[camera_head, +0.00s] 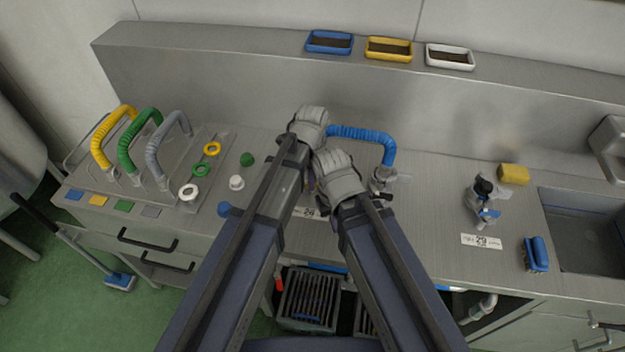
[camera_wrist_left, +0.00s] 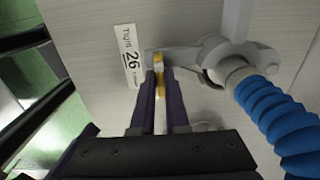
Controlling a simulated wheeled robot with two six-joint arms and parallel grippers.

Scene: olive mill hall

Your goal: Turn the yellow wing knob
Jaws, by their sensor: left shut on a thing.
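The yellow wing knob (camera_wrist_left: 158,75) shows in the left wrist view as a thin yellow piece at the end of a grey metal valve (camera_wrist_left: 225,55). My left gripper (camera_wrist_left: 160,90) is shut on it, one dark finger on each side. The same label (camera_wrist_left: 131,56) reads 26 in the left wrist view. I cannot make out my right gripper's jaws.
A ribbed blue hose (camera_head: 365,134) arches just right of my arms. Yellow, green and grey hoses (camera_head: 182,122) stand at the left. Another valve (camera_head: 482,198), a yellow sponge (camera_head: 513,174) and a sink (camera_head: 585,235) are at the right. Three small trays (camera_head: 388,48) sit on the back ledge.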

